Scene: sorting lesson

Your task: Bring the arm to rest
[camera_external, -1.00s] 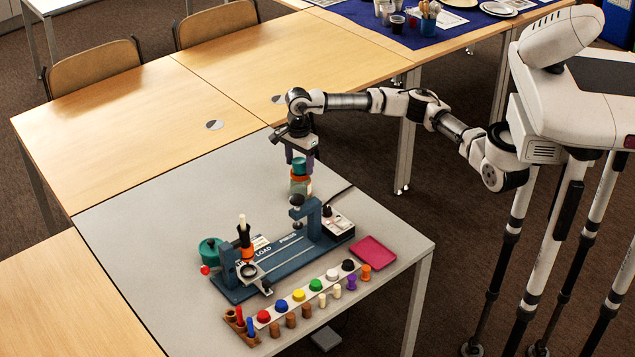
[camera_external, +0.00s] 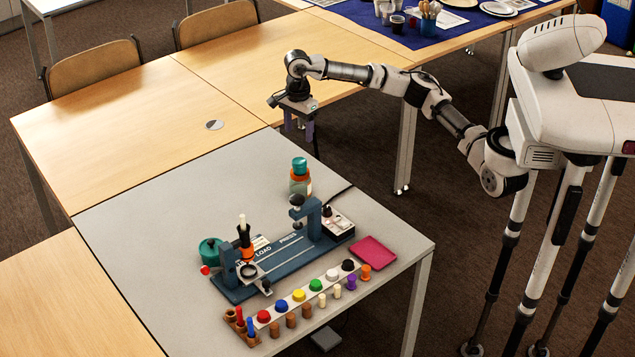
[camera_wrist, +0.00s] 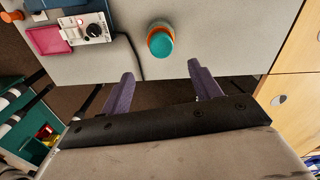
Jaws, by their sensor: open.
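My gripper (camera_external: 299,128) hangs in the air, pointing down, above the far edge of the grey table (camera_external: 130,225). Its two purple fingers are apart with nothing between them in the wrist view (camera_wrist: 160,90). A jar with a teal lid and orange band (camera_external: 300,180) stands upright on the grey table, below and apart from the fingers. The jar's teal top (camera_wrist: 160,44) also shows in the wrist view, beyond the fingertips. My arm reaches from the right side, bent at the elbow.
A blue press fixture (camera_external: 285,262) stands on the grey table, with a row of coloured pegs and caps in front. A magenta tray (camera_external: 373,252) lies to its right, a green pot (camera_external: 210,250) to its left. Wooden tables (camera_external: 120,120) adjoin behind; their near part is clear.

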